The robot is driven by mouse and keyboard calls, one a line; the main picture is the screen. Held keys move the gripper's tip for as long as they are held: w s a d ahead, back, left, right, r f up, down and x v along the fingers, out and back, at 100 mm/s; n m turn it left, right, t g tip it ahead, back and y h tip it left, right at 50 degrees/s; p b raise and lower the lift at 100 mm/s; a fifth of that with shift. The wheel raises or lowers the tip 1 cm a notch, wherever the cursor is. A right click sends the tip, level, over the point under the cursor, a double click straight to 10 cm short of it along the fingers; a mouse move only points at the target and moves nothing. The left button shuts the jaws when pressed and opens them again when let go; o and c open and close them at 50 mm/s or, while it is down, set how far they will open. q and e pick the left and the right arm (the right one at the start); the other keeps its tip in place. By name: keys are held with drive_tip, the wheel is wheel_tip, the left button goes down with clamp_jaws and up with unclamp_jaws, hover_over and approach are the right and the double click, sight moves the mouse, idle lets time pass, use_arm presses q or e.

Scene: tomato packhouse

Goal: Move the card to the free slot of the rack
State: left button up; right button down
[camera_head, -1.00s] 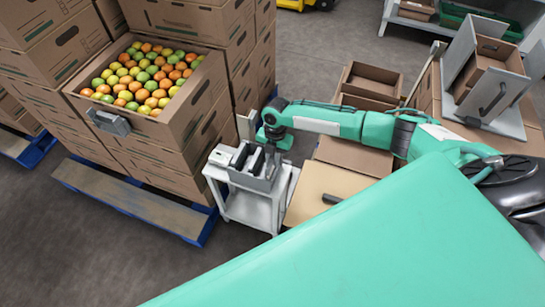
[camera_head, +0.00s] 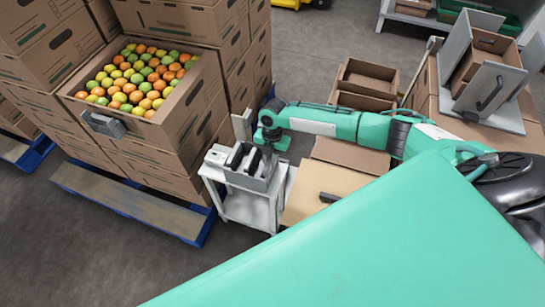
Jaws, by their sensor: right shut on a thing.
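My right gripper (camera_head: 267,153) is pointed down at a small grey rack (camera_head: 262,184) on a white stand. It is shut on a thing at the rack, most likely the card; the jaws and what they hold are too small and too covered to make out. Dark upright plates (camera_head: 236,155) stand in the rack, close to the left of the gripper. I cannot tell which slot is free, or whether the held thing touches the rack. My left gripper is not in view.
The white stand (camera_head: 247,211) is between a tall stack of cartons with an open carton (camera_head: 174,123) of tomatoes on the left and a cardboard-topped surface (camera_head: 314,187) on the right. A blue pallet (camera_head: 135,206) lies at the lower left. Grey floor is free at the bottom left.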

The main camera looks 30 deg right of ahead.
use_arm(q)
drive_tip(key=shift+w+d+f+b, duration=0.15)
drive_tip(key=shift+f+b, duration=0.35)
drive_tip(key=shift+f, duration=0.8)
use_arm(e)
drive_tip(key=shift+f, duration=1.55)
drive_tip(key=c, duration=1.3)
unclamp_jaws()
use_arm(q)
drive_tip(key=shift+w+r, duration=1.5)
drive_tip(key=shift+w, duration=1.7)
use_arm(e)
drive_tip(key=shift+w+a+r, duration=0.1)
drive_tip(key=shift+w+a, duration=0.05)
drive_tip(key=shift+a, duration=0.4)
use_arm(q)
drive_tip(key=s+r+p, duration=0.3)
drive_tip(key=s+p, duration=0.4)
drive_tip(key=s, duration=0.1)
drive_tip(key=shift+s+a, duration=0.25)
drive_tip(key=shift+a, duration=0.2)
use_arm(e)
wheel_tip(320, 180, up, 8)
drive_tip(key=shift+r, duration=0.25)
